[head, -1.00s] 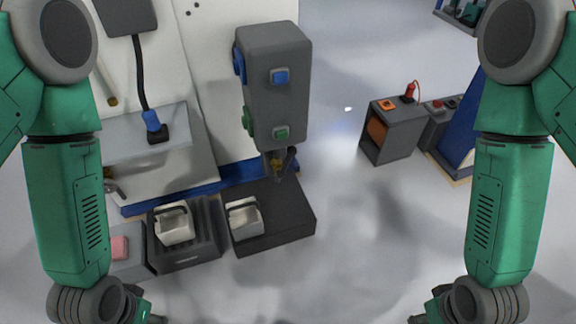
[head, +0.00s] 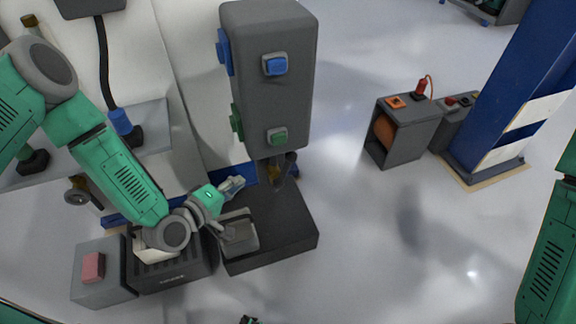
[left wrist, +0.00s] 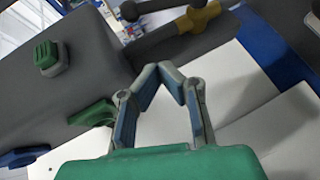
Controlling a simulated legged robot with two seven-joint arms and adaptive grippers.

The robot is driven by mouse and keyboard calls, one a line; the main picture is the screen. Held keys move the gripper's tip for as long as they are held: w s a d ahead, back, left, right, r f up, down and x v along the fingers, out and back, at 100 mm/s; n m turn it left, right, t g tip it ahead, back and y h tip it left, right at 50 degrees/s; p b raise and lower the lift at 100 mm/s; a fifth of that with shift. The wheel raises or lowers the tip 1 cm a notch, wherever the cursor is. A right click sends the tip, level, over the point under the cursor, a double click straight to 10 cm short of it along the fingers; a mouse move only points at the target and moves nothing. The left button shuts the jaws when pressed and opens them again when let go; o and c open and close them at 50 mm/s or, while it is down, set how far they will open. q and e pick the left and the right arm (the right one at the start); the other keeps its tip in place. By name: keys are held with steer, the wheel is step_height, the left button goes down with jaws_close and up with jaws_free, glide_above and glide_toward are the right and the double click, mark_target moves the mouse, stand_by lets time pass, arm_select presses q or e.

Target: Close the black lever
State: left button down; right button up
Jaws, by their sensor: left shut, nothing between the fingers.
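The tall grey housing (head: 265,80) has blue and green buttons, and a yellow and dark fitting (head: 276,172) hangs below it. A dark lever-like rod (head: 291,160) shows beside this fitting. I cannot tell for sure which rod is the black lever. My left gripper (head: 236,184) is shut and empty, left of the fitting and apart from it. Its fingertips (left wrist: 170,70) meet in the left wrist view. My right gripper is not clearly in view.
A black base (head: 300,240) with a grey block (head: 240,238) stands below the fitting. A dark holder (head: 172,278) and a grey box with a pink button (head: 93,267) are to its left. Grey boxes (head: 412,135) and a blue column (head: 515,80) stand right. The floor between is clear.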

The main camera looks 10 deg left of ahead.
arm_select(q)
steer(key=shift+d+r, duration=0.15)
steer(key=shift+d, duration=0.1)
arm_select(e)
steer(key=shift+s+d, duration=0.1)
steer(key=shift+d, duration=0.2)
steer(key=shift+f, duration=0.1)
arm_select(q)
steer(key=b, duration=0.4)
glide_above(277, 183)
steer(key=f, duration=0.4)
steer(key=shift+a, duration=0.25)
steer(key=shift+d+f, duration=0.1)
steer(key=shift+d, duration=0.15)
arm_select(e)
step_height(277, 183, down, 4)
steer(key=shift+a+f, duration=0.15)
steer(key=shift+f, duration=0.05)
